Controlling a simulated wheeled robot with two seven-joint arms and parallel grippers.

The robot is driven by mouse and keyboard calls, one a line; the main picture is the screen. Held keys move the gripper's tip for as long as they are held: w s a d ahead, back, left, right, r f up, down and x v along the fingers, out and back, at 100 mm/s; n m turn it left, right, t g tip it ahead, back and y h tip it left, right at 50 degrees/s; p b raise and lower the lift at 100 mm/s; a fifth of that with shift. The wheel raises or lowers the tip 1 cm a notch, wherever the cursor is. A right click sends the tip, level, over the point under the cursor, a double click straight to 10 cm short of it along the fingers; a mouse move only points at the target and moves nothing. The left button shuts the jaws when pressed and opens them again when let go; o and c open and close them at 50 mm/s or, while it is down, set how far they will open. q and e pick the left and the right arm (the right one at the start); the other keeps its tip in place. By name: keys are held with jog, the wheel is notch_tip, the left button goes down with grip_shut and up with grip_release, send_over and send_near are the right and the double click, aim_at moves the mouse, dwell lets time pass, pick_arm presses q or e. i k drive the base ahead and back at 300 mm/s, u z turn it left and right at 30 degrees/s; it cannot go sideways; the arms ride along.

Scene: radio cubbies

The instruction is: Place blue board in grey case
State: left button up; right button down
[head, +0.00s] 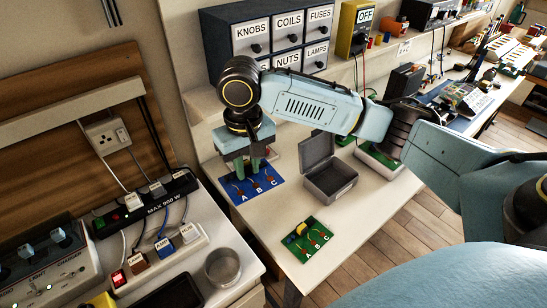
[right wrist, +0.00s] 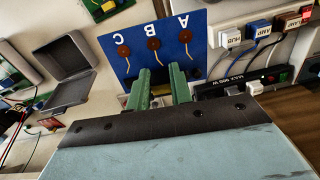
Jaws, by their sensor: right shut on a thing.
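The blue board (head: 238,188), lettered A, B and C with red round parts and wires, is at the left part of the white table. My right gripper (head: 247,168) reaches down over its rear edge, with its green fingers shut on it. In the right wrist view the board (right wrist: 187,62) extends beyond the fingertips (right wrist: 160,82). I cannot tell whether it touches the table. The grey case (head: 333,184) stands open to the right of the board, its lid raised at the back. It also shows in the right wrist view (right wrist: 72,94). My left gripper is not in view.
A green lettered board (head: 318,252) lies in front of the case. Labelled drawers (head: 255,32) stand behind. A power strip (head: 143,207), plugs and a round tin (head: 222,266) are on the left counter. Bare white table lies between the blue and green boards.

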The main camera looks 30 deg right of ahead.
aim_at(330, 183)
jog(key=u, duration=1)
jog(key=k, duration=1.3)
jog(key=z, duration=1)
jog(key=i, duration=1)
